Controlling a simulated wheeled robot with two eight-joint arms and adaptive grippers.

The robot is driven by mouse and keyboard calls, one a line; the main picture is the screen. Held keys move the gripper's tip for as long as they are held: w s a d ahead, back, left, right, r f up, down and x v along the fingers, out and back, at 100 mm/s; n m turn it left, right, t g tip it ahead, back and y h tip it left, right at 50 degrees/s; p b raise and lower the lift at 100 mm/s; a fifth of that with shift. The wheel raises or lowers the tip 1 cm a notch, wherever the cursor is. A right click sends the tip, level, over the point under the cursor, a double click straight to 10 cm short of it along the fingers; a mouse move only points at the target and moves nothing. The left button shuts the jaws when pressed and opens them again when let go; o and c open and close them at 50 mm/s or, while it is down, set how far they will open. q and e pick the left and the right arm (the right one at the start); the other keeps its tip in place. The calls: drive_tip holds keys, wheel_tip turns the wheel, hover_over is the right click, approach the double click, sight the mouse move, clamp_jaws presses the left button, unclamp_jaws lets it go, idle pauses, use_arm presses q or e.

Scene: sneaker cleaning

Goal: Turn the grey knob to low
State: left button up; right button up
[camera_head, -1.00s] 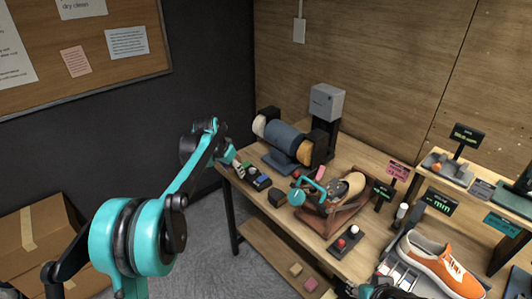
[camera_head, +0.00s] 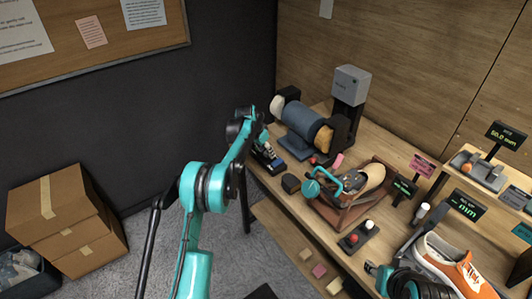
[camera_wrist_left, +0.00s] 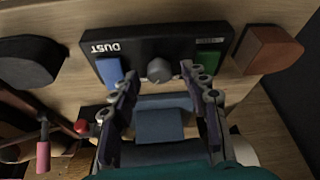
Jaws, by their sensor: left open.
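The grey knob (camera_wrist_left: 159,70) sits in the middle of a black control box (camera_wrist_left: 133,45) marked DUST, between a blue block (camera_wrist_left: 110,72) and a green block (camera_wrist_left: 207,60). In the left wrist view my left gripper (camera_wrist_left: 158,76) is open, with one fingertip on each side of the knob and visible gaps to it. In the head view my left gripper (camera_head: 266,146) is over the box, partly hiding it and the knob. No low mark is legible. Part of my right arm's end (camera_head: 408,284) shows at the bottom right; its jaws are unclear.
A blue roller machine (camera_head: 303,121) stands behind the box. An orange sneaker (camera_head: 458,270) is farther right. Cardboard boxes (camera_head: 60,210) are on the floor at left.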

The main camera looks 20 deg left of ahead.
use_arm(q)
drive_tip(key=shift+w+f, duration=0.1)
drive_tip(key=shift+f, duration=0.05)
clamp_jaws()
drive_tip(key=shift+n, duration=0.3)
drive_tip(key=n, duration=0.1)
drive_tip(key=n+y, duration=0.1)
drive_tip(key=shift+d+n+t, duration=0.2)
drive_tip(key=shift+n+t, duration=0.1)
drive_tip(key=shift+n, duration=0.1)
drive_tip(key=n+y, duration=0.1)
drive_tip(key=n, duration=0.2)
drive_tip(key=shift+d+n+y+p, duration=0.1)
drive_tip(key=shift+n+y+p, duration=0.2)
drive_tip(key=shift+y+p, duration=0.1)
drive_tip(key=n, duration=0.2)
drive_tip(key=n+y, duration=0.1)
drive_tip(key=n, duration=0.1)
drive_tip(key=shift+d+g+y+p, duration=0.15)
drive_tip(key=shift+g+y+p, duration=0.15)
drive_tip(key=shift+g, duration=0.1)
drive_tip(key=shift+n+y, duration=0.3)
drive_tip(key=shift+n, duration=1.1)
drive_tip(key=shift+g, duration=0.3)
